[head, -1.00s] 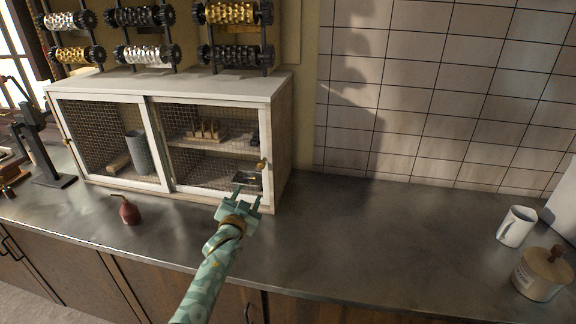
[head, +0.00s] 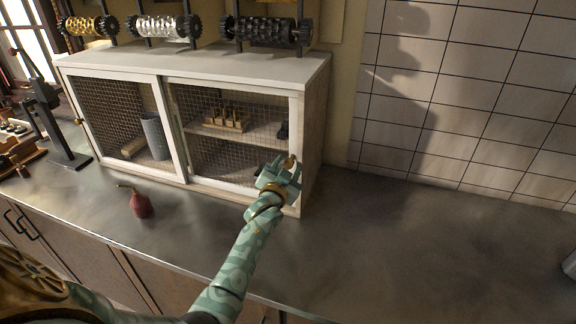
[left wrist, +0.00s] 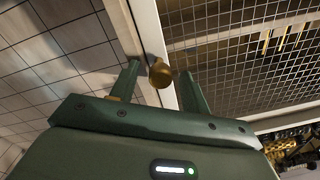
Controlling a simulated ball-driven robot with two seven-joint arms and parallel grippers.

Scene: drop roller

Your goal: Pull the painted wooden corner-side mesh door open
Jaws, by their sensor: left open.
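A low white cabinet (head: 200,64) stands on the counter with two white-framed mesh doors. The right-hand mesh door (head: 232,138), nearer the tiled wall, looks shut. Its round brass knob (left wrist: 160,73) is on the right part of its frame; in the head view the knob (head: 290,161) is partly behind my gripper. My left gripper (head: 279,167) is at the door's right edge. In the left wrist view the left gripper (left wrist: 160,68) is open, with one finger on each side of the knob. Visible gaps separate the fingers from the knob. My right gripper is not in view.
The left mesh door (head: 118,122) is beside it. Textured rollers (head: 270,31) sit on racks above the cabinet.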

